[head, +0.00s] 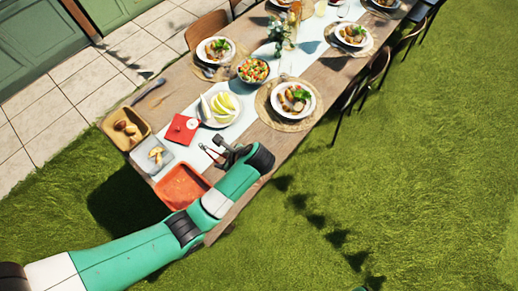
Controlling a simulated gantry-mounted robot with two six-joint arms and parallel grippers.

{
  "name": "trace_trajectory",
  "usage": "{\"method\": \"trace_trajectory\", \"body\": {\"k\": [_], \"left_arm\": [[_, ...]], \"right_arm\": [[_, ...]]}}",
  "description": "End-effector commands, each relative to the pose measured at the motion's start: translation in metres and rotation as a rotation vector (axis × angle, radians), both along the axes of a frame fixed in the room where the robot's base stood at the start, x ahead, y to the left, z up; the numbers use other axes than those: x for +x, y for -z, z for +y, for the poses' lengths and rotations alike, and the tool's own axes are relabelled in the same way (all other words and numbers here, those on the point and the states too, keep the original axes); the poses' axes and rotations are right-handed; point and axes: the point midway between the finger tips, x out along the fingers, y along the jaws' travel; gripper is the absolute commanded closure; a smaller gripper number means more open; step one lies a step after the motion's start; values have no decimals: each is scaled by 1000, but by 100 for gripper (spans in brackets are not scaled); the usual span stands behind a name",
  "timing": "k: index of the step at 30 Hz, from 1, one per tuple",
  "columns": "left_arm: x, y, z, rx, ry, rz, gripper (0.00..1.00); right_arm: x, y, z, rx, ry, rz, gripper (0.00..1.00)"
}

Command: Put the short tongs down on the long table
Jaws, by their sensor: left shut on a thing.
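My left gripper (228,155) is over the near end of the long table (272,141), close to its right edge. The tongs are over the pale runner, just above the orange tray in the picture. I cannot tell whether they touch the table. My right gripper is not in view.
Around the tongs are an orange tray (165,188), a grey tray (141,161), a red item (182,122) and a plate of melon slices (236,108). A wooden tray (107,127) is at the left edge. A plate on a woven mat (263,107) stands further up.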

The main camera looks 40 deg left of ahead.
Motion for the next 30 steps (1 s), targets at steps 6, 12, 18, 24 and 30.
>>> {"method": "trace_trajectory", "body": {"k": [6, 12, 18, 24, 30], "left_arm": [[-19, 52, -54, -1, 167, 3, 64], [-20, 54, -65, -2, 199, 3, 64], [0, 75, -50, -4, 194, -2, 64], [36, 98, -23, -3, 193, -2, 64], [71, 126, 5, -1, 196, 8, 64]], "right_arm": [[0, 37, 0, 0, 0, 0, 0], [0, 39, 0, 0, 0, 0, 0], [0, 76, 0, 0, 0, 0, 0], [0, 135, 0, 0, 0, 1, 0], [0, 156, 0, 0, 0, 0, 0]]}}
